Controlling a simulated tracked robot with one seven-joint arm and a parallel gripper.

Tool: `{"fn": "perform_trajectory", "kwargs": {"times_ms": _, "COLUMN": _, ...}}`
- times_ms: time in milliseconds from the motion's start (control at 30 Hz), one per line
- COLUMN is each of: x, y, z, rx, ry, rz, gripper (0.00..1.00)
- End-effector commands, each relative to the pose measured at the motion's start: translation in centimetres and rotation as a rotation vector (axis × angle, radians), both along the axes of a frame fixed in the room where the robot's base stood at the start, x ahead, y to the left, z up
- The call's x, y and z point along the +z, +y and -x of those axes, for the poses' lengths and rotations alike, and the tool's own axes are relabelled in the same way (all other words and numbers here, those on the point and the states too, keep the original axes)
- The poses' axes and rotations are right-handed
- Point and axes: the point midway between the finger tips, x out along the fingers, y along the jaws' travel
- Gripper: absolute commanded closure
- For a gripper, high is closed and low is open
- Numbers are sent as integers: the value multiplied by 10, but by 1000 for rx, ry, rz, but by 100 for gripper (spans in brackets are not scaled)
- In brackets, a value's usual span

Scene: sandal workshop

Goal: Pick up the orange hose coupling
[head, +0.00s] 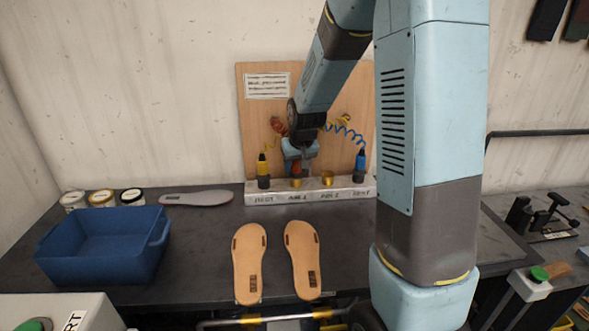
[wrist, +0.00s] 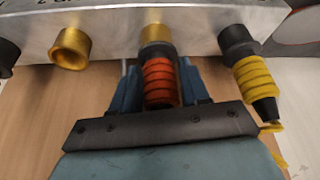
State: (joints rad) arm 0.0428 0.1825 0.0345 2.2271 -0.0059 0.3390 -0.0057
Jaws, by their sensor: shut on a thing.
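The orange hose coupling (wrist: 160,82) is upright between the two blue fingers of my gripper (wrist: 161,90) in the wrist view. My gripper is shut on its ribbed body. Its dark collar end is at a brass socket (wrist: 155,33) of the grey socket rail. I cannot tell whether it is still seated in the socket or just clear of it. In the head view the coupling (head: 296,169) shows as a small orange patch below my gripper (head: 297,161), partly hidden by it.
A yellow coupling (head: 262,168) and a blue coupling (head: 360,163) stand on the rail (head: 345,191) to either side. An empty brass socket (head: 328,178) is beside the orange one. A wooden board (head: 257,120) rises behind. Two tan soles (head: 249,262) and a blue bin (head: 98,262) are on the table.

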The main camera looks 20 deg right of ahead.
Motion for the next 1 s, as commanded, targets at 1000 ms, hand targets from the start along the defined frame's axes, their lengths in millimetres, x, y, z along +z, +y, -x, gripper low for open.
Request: {"fn": "perform_trajectory", "kwargs": {"times_ms": 1000, "x": 94, "y": -9, "z": 51, "rx": 0, "ry": -5, "rz": 0, "gripper": 89}}
